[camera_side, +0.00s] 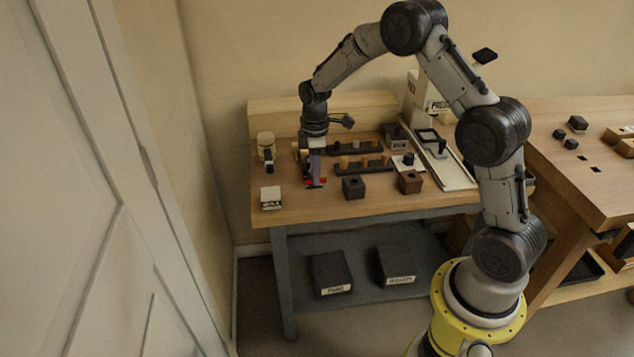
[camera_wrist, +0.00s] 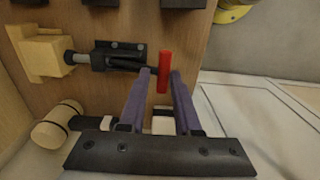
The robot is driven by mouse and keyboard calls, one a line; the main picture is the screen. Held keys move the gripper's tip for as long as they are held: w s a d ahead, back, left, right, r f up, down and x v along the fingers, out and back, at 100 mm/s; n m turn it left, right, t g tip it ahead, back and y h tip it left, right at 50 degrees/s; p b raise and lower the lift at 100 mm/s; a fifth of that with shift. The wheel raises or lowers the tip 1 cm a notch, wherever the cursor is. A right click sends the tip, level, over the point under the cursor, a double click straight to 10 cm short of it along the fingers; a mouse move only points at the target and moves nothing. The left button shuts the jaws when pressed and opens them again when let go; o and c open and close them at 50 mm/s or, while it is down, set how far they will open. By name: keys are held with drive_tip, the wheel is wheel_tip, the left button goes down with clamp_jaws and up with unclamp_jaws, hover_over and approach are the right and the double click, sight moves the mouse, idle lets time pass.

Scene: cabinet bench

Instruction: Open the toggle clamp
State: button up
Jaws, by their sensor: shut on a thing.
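The toggle clamp (camera_wrist: 118,57) is a black metal body on the wooden bench, with a bright red handle (camera_wrist: 163,72) at its right end in the wrist view. Its grey plunger on the left meets, or nearly meets, a pale wooden block (camera_wrist: 42,54). My gripper (camera_wrist: 161,75) has one purple finger on each side of the red handle and is shut on it. In the side view my gripper (camera_side: 315,174) points down at the bench's left part, with the red handle (camera_side: 312,184) at its fingertips. The clamp body is mostly hidden there.
A mallet with a pale head (camera_wrist: 57,125) lies beside the clamp. A small white box (camera_side: 271,198) sits at the bench's front left. Dark blocks (camera_side: 353,187) and a peg rack (camera_side: 362,164) stand to the right.

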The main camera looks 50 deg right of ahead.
drive_tip(key=shift+d+r, duration=0.2)
drive_tip(key=shift+r, duration=0.25)
drive_tip(key=shift+c, duration=0.9)
drive_tip(key=shift+o, duration=0.2)
drive_tip(key=shift+w, duration=0.1)
drive_tip(key=shift+o, duration=1)
drive_tip(key=shift+w+d+r, duration=0.45)
drive_tip(key=shift+d+r, duration=0.05)
drive_tip(key=shift+r, duration=0.3)
drive_tip(key=shift+o, duration=0.4)
drive_tip(key=shift+w+d+r, duration=0.35)
drive_tip(key=shift+w+r, duration=0.05)
drive_tip(key=shift+r, duration=0.1)
